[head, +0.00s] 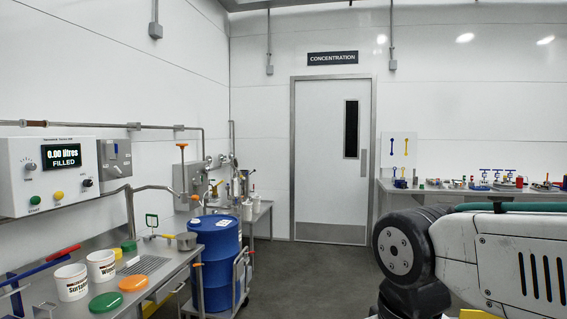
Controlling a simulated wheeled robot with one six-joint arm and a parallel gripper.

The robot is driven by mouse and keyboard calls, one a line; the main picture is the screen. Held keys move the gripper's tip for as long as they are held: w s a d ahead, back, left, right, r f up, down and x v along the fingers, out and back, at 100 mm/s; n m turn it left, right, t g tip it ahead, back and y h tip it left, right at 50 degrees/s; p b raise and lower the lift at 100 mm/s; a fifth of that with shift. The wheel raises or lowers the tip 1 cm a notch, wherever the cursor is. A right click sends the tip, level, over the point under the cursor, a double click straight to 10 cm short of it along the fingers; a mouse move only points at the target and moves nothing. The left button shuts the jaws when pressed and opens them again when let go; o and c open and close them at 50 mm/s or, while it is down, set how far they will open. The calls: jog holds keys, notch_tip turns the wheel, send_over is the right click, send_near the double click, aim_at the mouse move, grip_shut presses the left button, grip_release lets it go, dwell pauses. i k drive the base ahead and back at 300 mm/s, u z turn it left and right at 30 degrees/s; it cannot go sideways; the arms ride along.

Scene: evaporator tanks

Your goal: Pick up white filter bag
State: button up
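I cannot make out a white filter bag for sure in the head view. Small pale items sit on the far right bench (465,202) and near the far left sinks, too small to tell apart. My gripper is out of view. Only part of my arm shows, large at the lower right, and it hides part of the right bench.
The left steel bench (160,274) holds two labelled white buckets (72,283), a green lid (106,302) and an orange lid (133,284). A blue drum (215,260) stands on a trolley. The floor (300,270) is clear towards the closed door (331,160).

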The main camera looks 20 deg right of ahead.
aim_at(247, 206)
jog(key=z, duration=0.7)
jog(key=i, duration=8.05)
jog(key=u, duration=1.6)
